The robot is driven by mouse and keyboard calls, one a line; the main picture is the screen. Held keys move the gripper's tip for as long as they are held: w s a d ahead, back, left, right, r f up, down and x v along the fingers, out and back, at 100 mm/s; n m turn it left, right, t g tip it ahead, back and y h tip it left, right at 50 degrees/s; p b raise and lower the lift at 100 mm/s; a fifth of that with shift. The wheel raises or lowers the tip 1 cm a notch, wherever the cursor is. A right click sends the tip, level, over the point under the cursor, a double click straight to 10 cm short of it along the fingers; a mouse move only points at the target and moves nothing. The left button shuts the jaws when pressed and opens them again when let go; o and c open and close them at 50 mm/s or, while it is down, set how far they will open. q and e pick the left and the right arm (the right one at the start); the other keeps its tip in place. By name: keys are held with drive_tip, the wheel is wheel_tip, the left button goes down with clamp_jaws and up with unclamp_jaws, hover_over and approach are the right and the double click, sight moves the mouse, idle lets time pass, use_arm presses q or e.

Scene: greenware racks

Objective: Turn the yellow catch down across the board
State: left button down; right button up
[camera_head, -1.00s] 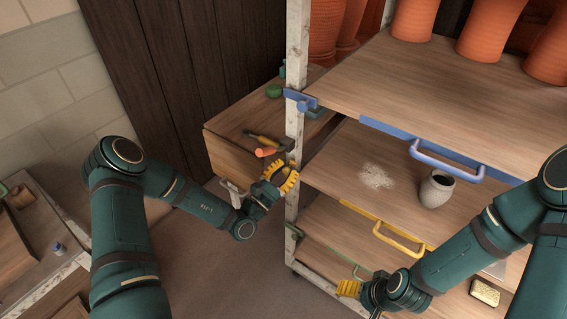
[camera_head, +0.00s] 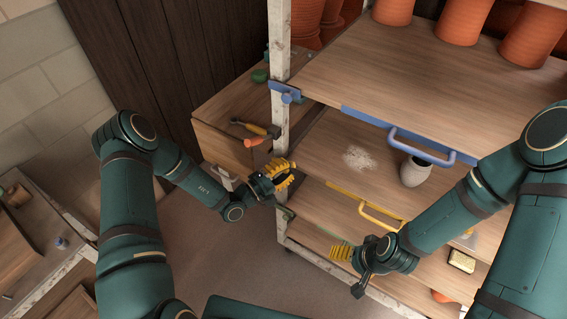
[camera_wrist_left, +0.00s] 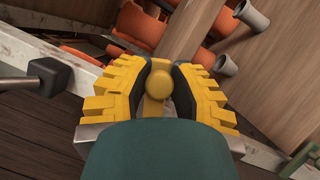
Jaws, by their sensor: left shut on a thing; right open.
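The yellow catch shows in the left wrist view as a round-ended yellow knob (camera_wrist_left: 157,86) on a stem, between my left gripper's dark pads. My left gripper (camera_head: 286,174), with yellow fingers, is shut on it beside the rack's front left post (camera_head: 281,130). In the head view the gripper hides the catch, so its angle cannot be told. The board with the yellow edge strip and yellow handle (camera_head: 378,215) sits in the rack just right of the gripper. My right gripper (camera_head: 341,252) is open and empty, low in front of the rack.
A blue catch (camera_head: 285,92) sits higher on the post, by the blue-handled board (camera_head: 420,147). A grey vase (camera_head: 415,171) stands behind the yellow handle. A side bench (camera_head: 215,105) with tools is left of the post. Floor in front is clear.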

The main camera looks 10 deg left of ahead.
use_arm(q)
drive_tip(key=shift+d+f+m+g+y+p, duration=0.1)
drive_tip(key=shift+f+m+g+y+p, duration=0.3)
drive_tip(key=shift+m, duration=0.6)
drive_tip(key=shift+d+f+m+g+b, duration=0.1)
drive_tip(key=shift+f+m+g, duration=0.1)
drive_tip(key=shift+f+m, duration=0.6)
drive_tip(key=shift+s+a+r, duration=0.1)
drive_tip(key=shift+r, duration=0.05)
drive_tip(key=c, duration=0.8)
unclamp_jaws()
drive_tip(key=shift+o, duration=0.2)
drive_tip(key=v, duration=1.2)
